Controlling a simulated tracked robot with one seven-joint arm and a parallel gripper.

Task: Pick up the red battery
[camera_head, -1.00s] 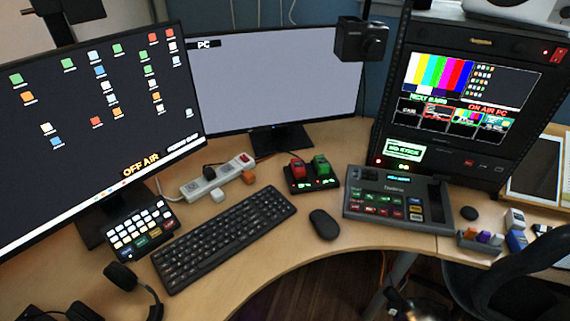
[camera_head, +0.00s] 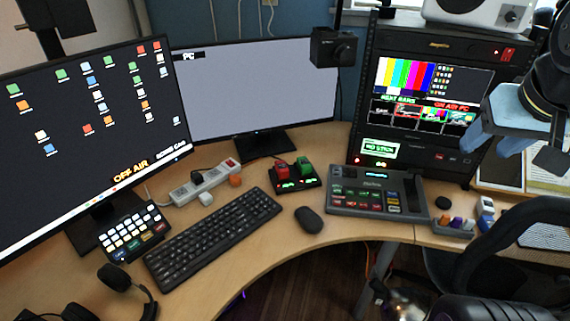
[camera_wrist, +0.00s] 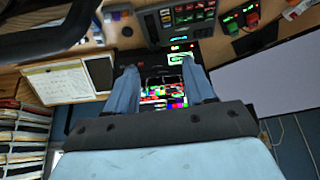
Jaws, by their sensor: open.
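The red battery (camera_head: 283,171) stands in a black charging dock (camera_head: 297,186) on the desk, to the left of a green battery (camera_head: 304,165). In the wrist view, which looks upside down, the red battery (camera_wrist: 252,13) shows small at the top right, beside the green one. My gripper (camera_head: 512,148) is at the right of the head view, raised in front of the rack, well away from the red battery. Its blue fingers (camera_wrist: 160,68) are apart in the wrist view, with nothing held between them.
A switcher panel (camera_head: 375,190) lies right of the dock, and a black mouse (camera_head: 309,219) and keyboard (camera_head: 213,237) lie in front. A power strip (camera_head: 204,182) is to the left. A camera (camera_head: 333,48) hangs above. A dark chair (camera_head: 490,255) stands at the front right.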

